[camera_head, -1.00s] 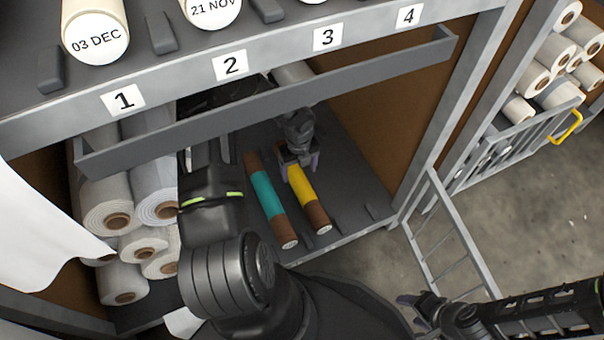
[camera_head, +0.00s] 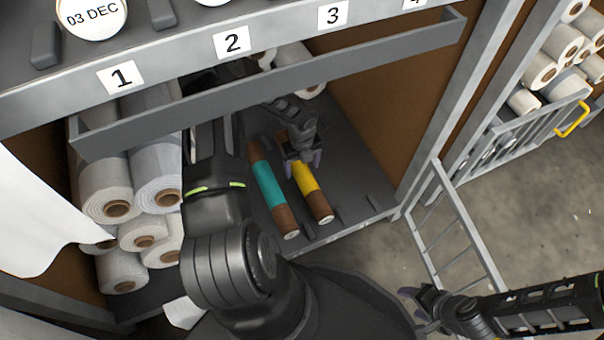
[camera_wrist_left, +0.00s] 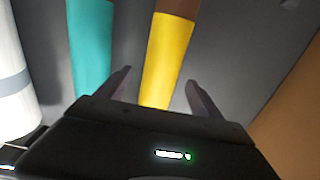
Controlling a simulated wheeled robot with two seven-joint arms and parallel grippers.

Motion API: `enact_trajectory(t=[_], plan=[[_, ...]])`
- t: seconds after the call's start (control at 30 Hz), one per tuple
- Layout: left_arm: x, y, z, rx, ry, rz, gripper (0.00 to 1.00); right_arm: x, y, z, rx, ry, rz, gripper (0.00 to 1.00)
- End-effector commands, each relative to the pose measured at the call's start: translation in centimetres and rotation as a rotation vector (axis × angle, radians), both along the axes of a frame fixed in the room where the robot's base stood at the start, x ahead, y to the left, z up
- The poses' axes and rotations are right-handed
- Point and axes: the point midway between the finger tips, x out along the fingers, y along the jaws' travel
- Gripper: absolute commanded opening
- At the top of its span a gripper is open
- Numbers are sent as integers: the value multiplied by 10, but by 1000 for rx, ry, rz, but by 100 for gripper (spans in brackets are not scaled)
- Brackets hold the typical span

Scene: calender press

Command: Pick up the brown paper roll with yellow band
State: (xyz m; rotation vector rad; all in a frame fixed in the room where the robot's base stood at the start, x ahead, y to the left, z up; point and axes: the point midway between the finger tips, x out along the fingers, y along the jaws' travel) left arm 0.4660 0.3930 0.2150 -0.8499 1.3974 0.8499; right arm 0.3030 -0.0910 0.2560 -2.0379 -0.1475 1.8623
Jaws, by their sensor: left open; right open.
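The brown paper roll with yellow band (camera_head: 306,179) lies on the dark shelf floor under the numbered rail. My left gripper (camera_head: 303,162) is open above the roll, near the far end of its yellow band. In the left wrist view, the yellow band (camera_wrist_left: 167,60) runs between the two spread fingers of the left gripper (camera_wrist_left: 163,85); I cannot tell how much height separates them. A similar brown roll with a teal band (camera_head: 268,186) lies parallel just to the left. My right gripper (camera_head: 418,300) is open and empty at the lower right, outside the shelf.
A grey crossbar (camera_head: 270,92) spans above the shelf bay, over my left arm. White rolls (camera_head: 140,205) are stacked at the left of the bay. A brown side panel (camera_head: 385,120) closes its right. A grey ladder-like frame (camera_head: 455,225) stands on the floor to the right.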

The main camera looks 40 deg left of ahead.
Motion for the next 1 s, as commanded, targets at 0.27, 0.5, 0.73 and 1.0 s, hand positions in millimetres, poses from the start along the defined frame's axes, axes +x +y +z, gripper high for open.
enact_trajectory(t=[0.27,0.5,0.73,1.0], plan=[[0,0,-41,0,1,1,76,3,1,-24,-1,-8,-4,55],[1,0,-42,0,0,1,76,4,1,-23,-2,-10,-5,55],[1,0,-42,0,0,1,76,4,1,-23,-2,-10,-5,55],[1,0,-42,0,0,1,69,4,1,-23,-2,-10,-5,55]])
